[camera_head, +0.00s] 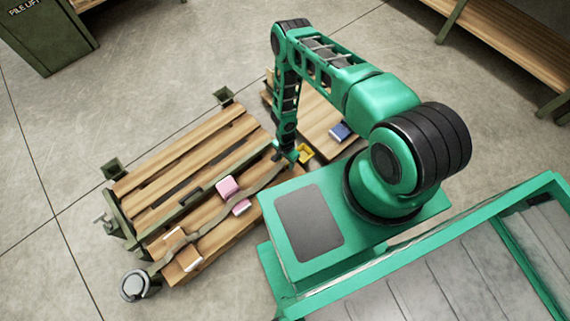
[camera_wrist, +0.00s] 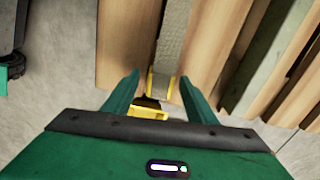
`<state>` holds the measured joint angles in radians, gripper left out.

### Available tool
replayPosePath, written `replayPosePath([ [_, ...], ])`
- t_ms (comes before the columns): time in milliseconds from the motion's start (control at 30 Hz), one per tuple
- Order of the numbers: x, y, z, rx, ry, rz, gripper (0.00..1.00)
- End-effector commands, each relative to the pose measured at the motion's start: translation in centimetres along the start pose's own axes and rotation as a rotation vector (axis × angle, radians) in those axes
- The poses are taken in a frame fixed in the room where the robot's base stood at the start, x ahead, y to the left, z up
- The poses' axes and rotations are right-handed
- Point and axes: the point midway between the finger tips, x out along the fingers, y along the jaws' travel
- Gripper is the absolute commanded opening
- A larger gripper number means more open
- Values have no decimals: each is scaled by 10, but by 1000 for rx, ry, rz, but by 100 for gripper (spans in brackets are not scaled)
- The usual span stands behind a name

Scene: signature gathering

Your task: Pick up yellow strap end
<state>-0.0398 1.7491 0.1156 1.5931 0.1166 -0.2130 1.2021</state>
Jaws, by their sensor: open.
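The yellow strap end (camera_wrist: 150,108) is a yellow fitting at the end of a grey-brown strap (camera_wrist: 174,40). In the wrist view it lies between the two green fingers of my gripper (camera_wrist: 160,85), which stand apart on either side of it. In the head view the yellow piece (camera_head: 305,152) shows beside my gripper (camera_head: 287,155), near the right end of the wooden pallet. The strap runs from there across the pallet to its lower left. Whether a finger touches the yellow end cannot be told.
The wooden pallet (camera_head: 190,155) has green metal corner posts and carries a pink item (camera_head: 228,188) and a white-edged item (camera_head: 184,257). A second wooden board (camera_head: 310,115) bears a blue item (camera_head: 340,131). A round metal object (camera_head: 134,285) stands at lower left. Concrete floor is clear at left.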

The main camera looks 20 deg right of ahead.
Motion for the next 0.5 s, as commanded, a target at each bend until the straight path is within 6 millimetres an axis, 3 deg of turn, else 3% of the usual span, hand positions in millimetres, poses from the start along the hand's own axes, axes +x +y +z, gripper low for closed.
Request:
replayPosePath([
  [267,4,0,0,0,0,0,52],
  [467,4,0,0,0,0,0,9],
  [500,4,0,0,0,0,0,6],
])
